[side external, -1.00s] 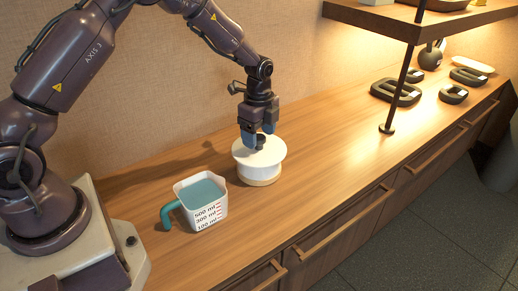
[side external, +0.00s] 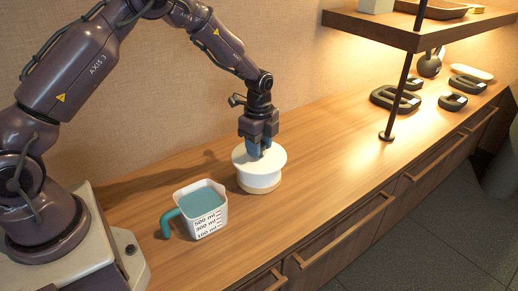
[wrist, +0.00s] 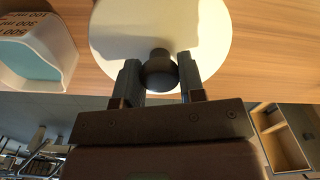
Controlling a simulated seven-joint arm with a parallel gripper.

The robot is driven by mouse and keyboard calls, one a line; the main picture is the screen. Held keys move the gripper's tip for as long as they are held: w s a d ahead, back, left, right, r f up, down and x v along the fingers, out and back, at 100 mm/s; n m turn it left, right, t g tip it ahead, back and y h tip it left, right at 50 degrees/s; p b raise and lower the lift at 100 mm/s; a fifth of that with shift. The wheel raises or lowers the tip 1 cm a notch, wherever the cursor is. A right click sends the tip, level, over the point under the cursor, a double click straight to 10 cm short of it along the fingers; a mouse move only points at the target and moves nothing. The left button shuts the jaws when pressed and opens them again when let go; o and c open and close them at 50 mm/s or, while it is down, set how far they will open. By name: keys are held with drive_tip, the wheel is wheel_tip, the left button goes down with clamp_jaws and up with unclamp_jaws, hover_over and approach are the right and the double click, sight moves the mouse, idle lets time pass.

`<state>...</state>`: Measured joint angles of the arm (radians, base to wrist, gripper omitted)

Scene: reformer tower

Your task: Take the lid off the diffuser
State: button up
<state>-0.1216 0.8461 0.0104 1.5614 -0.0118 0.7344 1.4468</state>
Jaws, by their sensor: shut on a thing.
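The diffuser (side external: 259,184) is a short round body with a light wooden base, standing on the wooden counter. Its wide white lid (side external: 273,163) sits on top and also fills the upper middle of the wrist view (wrist: 120,35). A dark round knob (wrist: 158,70) is at the lid's centre. My gripper (side external: 259,152) points down over the lid, and its two fingers (wrist: 158,80) are shut on the knob from both sides. The lid appears level and resting on the body. The fingers hide the knob in the side view.
A white measuring jug (side external: 207,222) with a teal handle and bluish liquid stands left of the diffuser, close by. A shelf (side external: 420,35) on a dark post (side external: 396,105) is at the right. Dark weights (side external: 395,98) lie beyond it. The counter between is clear.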

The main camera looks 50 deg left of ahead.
drive_tip(key=shift+r, duration=0.4)
wheel_tip(320, 180, up, 3)
drive_tip(key=shift+s+f, duration=0.1)
drive_tip(key=shift+f, duration=0.1)
drive_tip(key=s+d+r, duration=0.2)
drive_tip(key=s+r, duration=0.7)
drive_tip(key=s, duration=0.5)
drive_tip(key=w+d+f+n, duration=0.3)
drive_tip(key=w+d+n, duration=0.1)
drive_tip(key=n, duration=1.1)
drive_tip(key=s+a+f+n, duration=0.4)
drive_tip(key=s+a, duration=0.4)
drive_tip(key=s+a+f+n, duration=0.3)
drive_tip(key=s+a+n, duration=0.1)
drive_tip(key=s+a, duration=0.45)
drive_tip(key=shift+m, duration=0.3)
drive_tip(key=shift+w+f, duration=0.15)
drive_tip(key=shift+f, duration=2.05)
drive_tip(key=shift+w+f, duration=0.1)
drive_tip(key=shift+f, duration=2.1)
